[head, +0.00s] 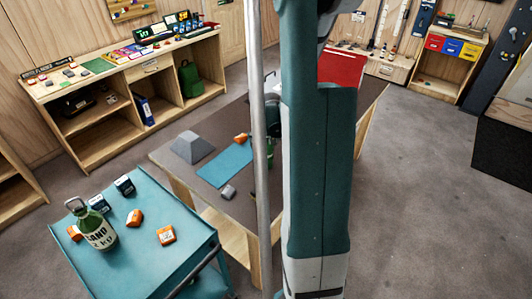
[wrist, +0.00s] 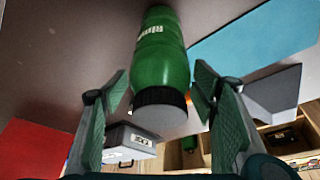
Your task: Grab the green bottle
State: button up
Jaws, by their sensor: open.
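A green bottle (wrist: 163,50) with a black cap (wrist: 160,100) is in the wrist view, over the brown tabletop. Its cap end is nearest the camera. My gripper (wrist: 161,78) is open, with one finger on each side of the bottle and visible gaps between. In the head view my arm hides most of the gripper and bottle; only a green sliver (head: 270,150) shows beside the pole.
The teal cart (head: 140,270) stands at front left with several small boxes.

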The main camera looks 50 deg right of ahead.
jog(key=shift+c, duration=0.5)
jog(key=c, duration=1.1)
jog(key=shift+r+p, duration=0.5)
jog(key=shift+r, duration=4.5)
